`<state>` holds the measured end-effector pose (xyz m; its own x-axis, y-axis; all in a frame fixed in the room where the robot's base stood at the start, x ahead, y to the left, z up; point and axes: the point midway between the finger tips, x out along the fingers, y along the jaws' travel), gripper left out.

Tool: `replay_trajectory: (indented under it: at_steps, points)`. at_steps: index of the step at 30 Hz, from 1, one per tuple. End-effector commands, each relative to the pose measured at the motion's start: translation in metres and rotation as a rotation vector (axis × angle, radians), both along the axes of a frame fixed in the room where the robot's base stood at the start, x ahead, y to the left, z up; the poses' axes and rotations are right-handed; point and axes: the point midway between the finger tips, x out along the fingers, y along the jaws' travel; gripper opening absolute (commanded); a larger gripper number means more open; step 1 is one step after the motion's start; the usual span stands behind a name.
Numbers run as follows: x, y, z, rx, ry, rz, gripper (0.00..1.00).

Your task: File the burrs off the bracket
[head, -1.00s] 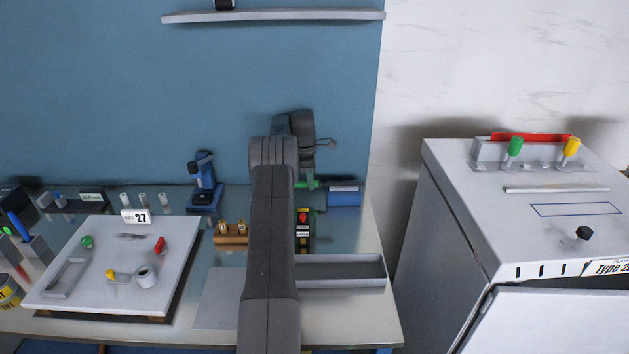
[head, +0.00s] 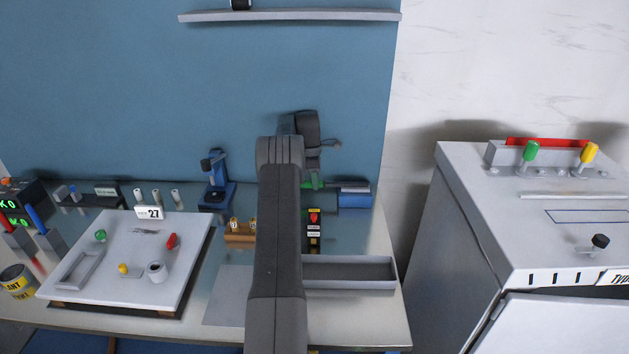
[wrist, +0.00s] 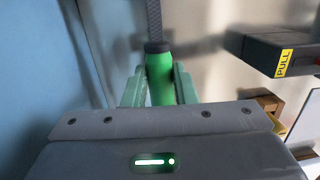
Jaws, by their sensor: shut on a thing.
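My gripper (wrist: 160,88) is shut on the green handle (wrist: 160,80) of a tool, which stands between its two pale green fingers. The tool has a dark collar and a narrow grey shaft, like a file, running up out of the wrist view. In the head view my gripper (head: 330,145) is small, above the back right of the bench and mostly hidden by my arm; the tool is not clear there. I cannot tell which thing is the bracket. A small green thing (head: 312,182) beside a blue block (head: 354,196) is partly hidden by my arm.
A white board (head: 120,290) with small parts lies on the bench's left. A brown holder (head: 240,236), a blue stand (head: 215,190) and a grey tray (head: 350,287) are near my arm. A large grey cabinet (head: 460,220) stands right. A yellow PULL label (wrist: 284,63) is on a dark box.

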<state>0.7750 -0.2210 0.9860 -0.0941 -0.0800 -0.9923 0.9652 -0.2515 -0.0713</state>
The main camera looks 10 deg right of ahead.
Motion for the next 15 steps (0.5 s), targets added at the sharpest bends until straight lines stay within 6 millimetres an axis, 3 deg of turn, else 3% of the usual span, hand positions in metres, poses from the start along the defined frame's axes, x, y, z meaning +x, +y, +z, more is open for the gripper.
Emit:
replay_trajectory:
  at_steps: [15]
  points:
    - [-0.006, -0.021, -0.003, 0.0, 0.002, -0.001, 0.0]
